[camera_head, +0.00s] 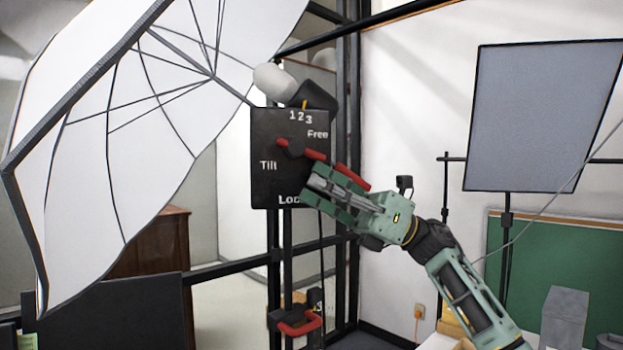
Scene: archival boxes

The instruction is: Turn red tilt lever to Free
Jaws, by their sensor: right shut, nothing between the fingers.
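A black control box (262,130) stands on a dark pole, marked "1 2 3" at the top, "Free" at upper right, "Tilt" at left and a partly hidden "Loc…" at the bottom. The red tilt lever (314,154) crosses the box face from a dark pivot, slanting down to the right between "Free" and the bottom label. Another red stretch (354,179) shows along the gripper's upper edge. My right gripper (311,184) is shut, its tips at the box's lower right, just below the lever. I cannot tell whether it touches the lever. My left gripper is out of view.
A large white umbrella (90,140) fills the left side. A grey panel (540,115) on a stand is at right, before a green board (520,245). Another red handle (298,322) sits lower on the pole. Dark frame bars stand behind the box.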

